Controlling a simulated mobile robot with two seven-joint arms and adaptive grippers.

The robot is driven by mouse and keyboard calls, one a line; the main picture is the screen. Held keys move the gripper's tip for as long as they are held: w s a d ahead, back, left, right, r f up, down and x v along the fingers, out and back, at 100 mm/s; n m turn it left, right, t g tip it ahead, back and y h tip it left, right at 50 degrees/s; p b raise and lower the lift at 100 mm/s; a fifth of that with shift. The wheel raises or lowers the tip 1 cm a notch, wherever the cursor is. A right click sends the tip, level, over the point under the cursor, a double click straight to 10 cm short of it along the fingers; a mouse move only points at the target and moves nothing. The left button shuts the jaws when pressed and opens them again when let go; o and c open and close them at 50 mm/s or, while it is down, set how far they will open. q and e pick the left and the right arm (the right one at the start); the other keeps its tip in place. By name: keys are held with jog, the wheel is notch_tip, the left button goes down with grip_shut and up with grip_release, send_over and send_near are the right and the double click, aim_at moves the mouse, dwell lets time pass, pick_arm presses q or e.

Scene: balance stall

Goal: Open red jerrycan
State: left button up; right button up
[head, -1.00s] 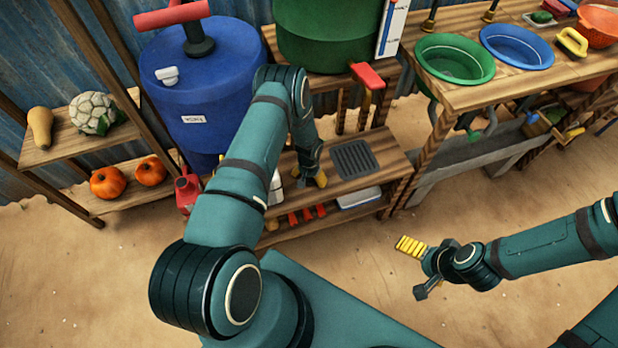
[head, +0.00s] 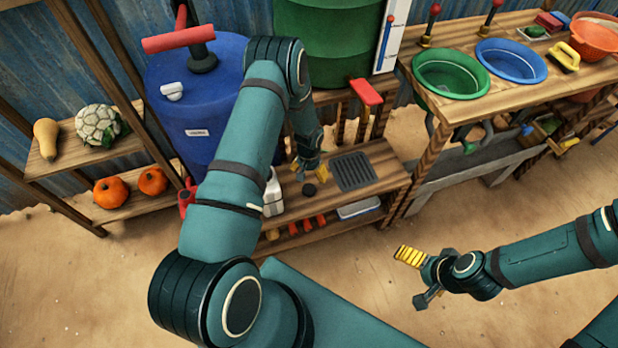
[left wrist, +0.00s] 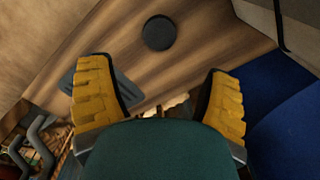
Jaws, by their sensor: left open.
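The red jerrycan (head: 186,199) stands left of my left arm in the head view. Only a red strip shows; my arm hides the rest, and its cap cannot be made out. My left gripper (head: 308,172) is open and empty above the wooden bench, right of the jerrycan and apart from it. In the left wrist view its yellow fingers (left wrist: 160,70) are spread wide. A small black disc (head: 309,189) lies on the bench by the gripper; it also shows in the left wrist view (left wrist: 159,33). My right gripper (head: 413,279) is open and empty over the sandy floor.
A white container (head: 272,194) stands on the bench beside my left arm. A dark grate (head: 353,171) lies right of the gripper. A blue drum (head: 200,105) and a green barrel (head: 328,42) stand behind. Shelves with pumpkins are at left; the basin counter is at right.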

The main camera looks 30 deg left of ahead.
pick_arm(q)
jog(key=s+d+r+h, duration=0.2)
jog(key=s+d+r, duration=0.4)
jog(key=s+d, duration=0.3)
jog(key=s+d+r+t+h, duration=0.1)
jog(key=s+d+r, duration=0.6)
jog(key=d, duration=0.4)
jog(key=shift+s+d+n+t+h, duration=0.3)
jog(key=shift+s+d+h, duration=0.1)
jog(key=shift+s, duration=0.5)
